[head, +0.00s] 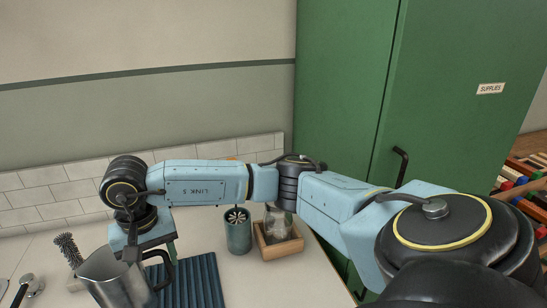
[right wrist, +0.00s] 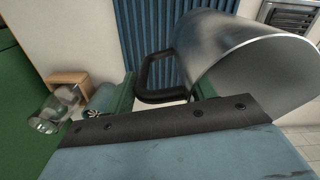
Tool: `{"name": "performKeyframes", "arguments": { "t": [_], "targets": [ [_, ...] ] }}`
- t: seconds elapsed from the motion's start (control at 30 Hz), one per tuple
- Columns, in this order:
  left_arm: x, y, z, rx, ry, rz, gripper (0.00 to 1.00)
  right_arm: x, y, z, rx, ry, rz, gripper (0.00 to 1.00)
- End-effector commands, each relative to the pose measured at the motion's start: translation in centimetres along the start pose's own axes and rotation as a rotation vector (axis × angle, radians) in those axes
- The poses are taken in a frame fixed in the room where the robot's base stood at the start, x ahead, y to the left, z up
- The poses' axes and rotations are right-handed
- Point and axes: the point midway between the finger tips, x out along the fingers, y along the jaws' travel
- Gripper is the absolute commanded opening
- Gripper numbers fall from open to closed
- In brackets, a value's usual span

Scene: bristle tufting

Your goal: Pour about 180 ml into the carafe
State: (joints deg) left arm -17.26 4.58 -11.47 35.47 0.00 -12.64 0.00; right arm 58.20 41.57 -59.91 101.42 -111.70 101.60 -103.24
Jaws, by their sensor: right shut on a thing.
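My right gripper (head: 155,253) is shut on the black handle of a metal pitcher (head: 112,282) at the lower left of the head view. The pitcher is cut off by the frame's bottom edge, and its contents do not show. In the right wrist view the pitcher (right wrist: 235,62) fills the upper right, with its handle (right wrist: 147,72) at the jaws. A clear glass vessel (head: 281,223), apparently the carafe, stands at the wooden tray, partly behind my arm. It also shows in the right wrist view (right wrist: 47,118), well apart from the pitcher. My left gripper is out of view.
A dark green cup (head: 238,237) with a whisk-like tool stands left of the wooden tray (head: 280,249). A blue ribbed mat (head: 200,284) lies beside the pitcher. A bristle brush (head: 68,248) and a tap (head: 28,287) are at the left. A green cabinet (head: 440,100) stands right of the counter.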

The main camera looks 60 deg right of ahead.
Motion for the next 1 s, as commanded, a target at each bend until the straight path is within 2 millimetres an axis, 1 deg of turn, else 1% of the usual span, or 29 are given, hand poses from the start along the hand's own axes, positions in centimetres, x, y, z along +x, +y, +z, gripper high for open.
{"name": "performKeyframes", "arguments": {
  "t": [0.03, 0.27, 0.57, 0.77, 0.9, 1.0],
  "targets": [
    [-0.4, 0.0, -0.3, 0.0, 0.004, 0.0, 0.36, -0.1, 0.1, -0.8, 0.088, 0.002, 0.0, 0.08],
    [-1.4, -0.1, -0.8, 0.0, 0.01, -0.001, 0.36, 0.7, 1.1, -4.2, 0.52, 0.002, -0.001, 0.08],
    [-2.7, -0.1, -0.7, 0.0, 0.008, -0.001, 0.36, 1.4, 3.7, -8.9, 1.096, 0.0, 0.0, 0.08],
    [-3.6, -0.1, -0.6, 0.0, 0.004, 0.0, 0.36, 1.3, 6.4, -12.4, 1.515, -0.002, -0.001, 0.08],
    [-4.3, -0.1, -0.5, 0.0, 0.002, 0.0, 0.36, 0.9, 8.7, -15.0, 1.827, -0.006, -0.001, 0.08],
    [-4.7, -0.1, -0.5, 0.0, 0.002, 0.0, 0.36, 0.6, 10.3, -16.6, 2.025, -0.008, -0.002, 0.08]
  ]
}}
